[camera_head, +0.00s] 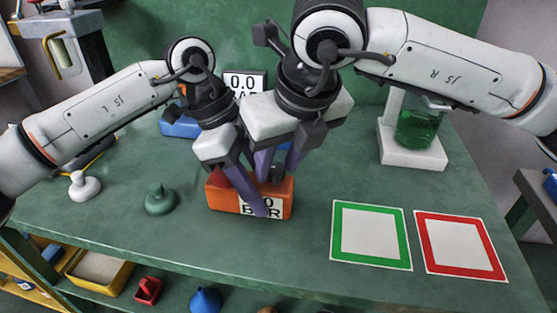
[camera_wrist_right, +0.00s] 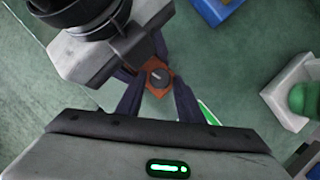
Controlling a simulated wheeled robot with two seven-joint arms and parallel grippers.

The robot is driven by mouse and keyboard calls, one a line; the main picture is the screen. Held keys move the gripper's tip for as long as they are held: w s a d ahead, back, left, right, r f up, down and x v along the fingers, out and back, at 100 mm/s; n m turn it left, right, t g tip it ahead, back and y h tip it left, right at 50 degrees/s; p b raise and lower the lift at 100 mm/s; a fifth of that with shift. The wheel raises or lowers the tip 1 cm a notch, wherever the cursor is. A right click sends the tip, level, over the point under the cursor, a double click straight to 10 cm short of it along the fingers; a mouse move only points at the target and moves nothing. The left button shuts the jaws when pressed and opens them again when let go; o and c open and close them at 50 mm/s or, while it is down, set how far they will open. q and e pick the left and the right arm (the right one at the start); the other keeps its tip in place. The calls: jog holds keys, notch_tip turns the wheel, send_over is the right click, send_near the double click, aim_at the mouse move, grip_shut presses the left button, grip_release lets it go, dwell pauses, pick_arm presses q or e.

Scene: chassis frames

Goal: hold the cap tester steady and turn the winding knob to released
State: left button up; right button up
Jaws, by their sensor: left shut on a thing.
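The cap tester is an orange box (camera_head: 222,198) on the green table, with a partly covered white display on its front. My left gripper (camera_head: 252,192) is shut on the box, one finger across its front face. The dark winding knob (camera_head: 278,172) is on top of the box. In the right wrist view the knob (camera_wrist_right: 159,78) carries a pale pointer mark, above the orange top (camera_wrist_right: 158,92). My right gripper (camera_head: 280,160) is above the box, its fingers apart on either side of the knob. Whether they touch it I cannot tell.
A blue box (camera_head: 180,127) with a second display stands behind. A green knob-like piece (camera_head: 160,199) and a white one (camera_head: 84,186) are at left. Green-framed (camera_head: 371,261) and red-framed (camera_head: 462,273) squares lie empty at right. A white stand (camera_head: 412,158) holds a green beaker.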

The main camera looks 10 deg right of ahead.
jog(key=c, duration=0.8)
jog(key=shift+n, duration=0.4)
jog(key=n, duration=0.1)
jog(key=n+y, duration=0.1)
jog(key=n, duration=0.1)
jog(key=shift+w+d+g, duration=0.1)
jog(key=shift+d+g, duration=0.1)
jog(key=shift+g, duration=0.2)
jog(key=n, duration=0.1)
jog(key=n+g+y, duration=0.1)
jog(key=n, duration=0.1)
jog(key=shift+w+d+n, duration=0.1)
jog(key=shift+w+n, duration=0.05)
jog(key=shift+n, duration=0.15)
jog(key=n, duration=0.2)
jog(key=n+g+y, duration=0.1)
jog(key=n, duration=0.1)
jog(key=shift+w+n+g, duration=0.2)
jog(key=shift+n+g, duration=0.1)
jog(key=shift+w+n+g, duration=0.2)
jog(key=shift+n+g, duration=0.5)
jog(key=shift+n, duration=1)
